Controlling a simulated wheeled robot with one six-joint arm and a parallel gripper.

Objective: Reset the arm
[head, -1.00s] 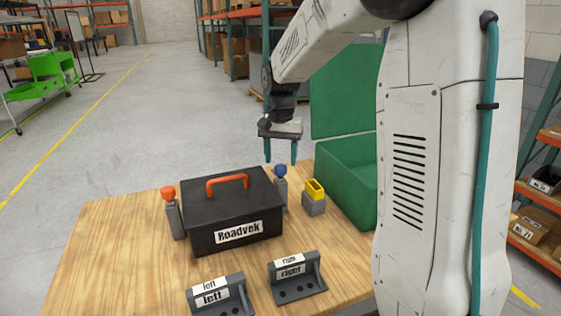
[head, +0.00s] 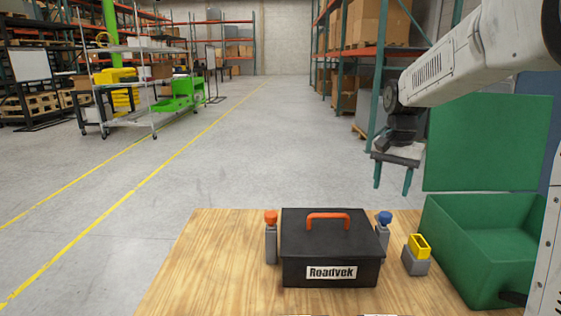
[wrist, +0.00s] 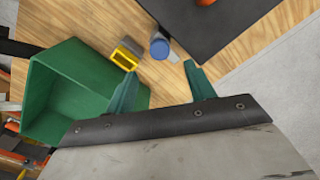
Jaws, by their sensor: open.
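My gripper (head: 392,178) hangs in the air, fingers pointing down, above the right part of the wooden table. Its two green fingers are apart with nothing between them, as the wrist view also shows (wrist: 165,92). Below it stand a grey post with a blue top (head: 384,226) and a grey block with a yellow frame (head: 418,250). In the wrist view the blue top (wrist: 160,48) and the yellow frame (wrist: 126,53) lie beyond the fingertips, apart from them.
A black "Roadvek" toolbox (head: 330,248) with an orange handle stands on the wooden table (head: 215,260). An orange-topped post (head: 271,236) stands at its left. An open green box (head: 480,245) is at the right. Shelving and carts stand beyond open floor.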

